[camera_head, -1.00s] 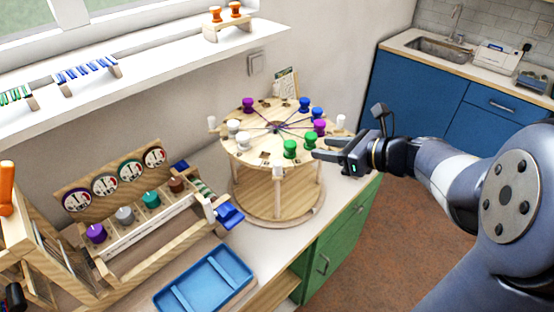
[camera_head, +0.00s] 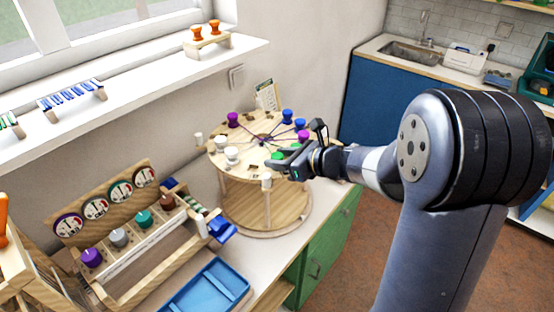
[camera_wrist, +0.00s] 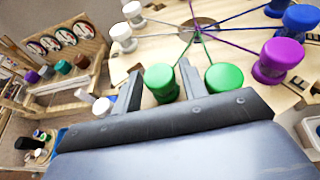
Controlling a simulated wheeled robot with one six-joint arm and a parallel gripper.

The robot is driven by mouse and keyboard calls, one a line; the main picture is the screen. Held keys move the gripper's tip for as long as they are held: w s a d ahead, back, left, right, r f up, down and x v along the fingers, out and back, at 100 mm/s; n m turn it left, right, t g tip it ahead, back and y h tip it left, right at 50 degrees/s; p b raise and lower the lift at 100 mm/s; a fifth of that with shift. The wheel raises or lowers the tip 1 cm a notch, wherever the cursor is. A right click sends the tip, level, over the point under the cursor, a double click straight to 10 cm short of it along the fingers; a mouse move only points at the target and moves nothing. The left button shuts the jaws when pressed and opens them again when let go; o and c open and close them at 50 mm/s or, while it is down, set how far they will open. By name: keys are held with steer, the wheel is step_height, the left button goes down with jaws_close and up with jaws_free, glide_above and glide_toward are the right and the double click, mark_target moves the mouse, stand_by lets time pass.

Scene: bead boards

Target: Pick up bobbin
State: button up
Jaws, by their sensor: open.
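A round wooden board (camera_head: 222,170) on posts carries several coloured bobbins joined by threads. My gripper (camera_head: 272,163) is open at the board's near right edge. In the wrist view, one green bobbin (camera_wrist: 161,82) shows between my two fingers (camera_wrist: 160,92), with no clear grip on it. A second green bobbin (camera_wrist: 224,77) stands just right of the right finger. In the head view my gripper partly hides the green bobbins. A purple bobbin (camera_wrist: 278,58) and a blue bobbin (camera_wrist: 300,20) stand further right. White bobbins (camera_wrist: 122,36) stand at the left.
White-topped pegs (camera_head: 267,180) rise at the board's rim. A wooden rack with dials (camera_head: 120,193) and a blue tray (camera_head: 207,287) lie left on the counter. Orange bobbins (camera_head: 197,33) stand on the sill. A wall is behind the board.

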steer(key=shift+w+a+f, duration=0.25)
steer(key=shift+w+a, duration=0.05)
steer(key=shift+a, duration=0.15)
steer(key=shift+c, duration=0.3)
steer(key=c, duration=0.7)
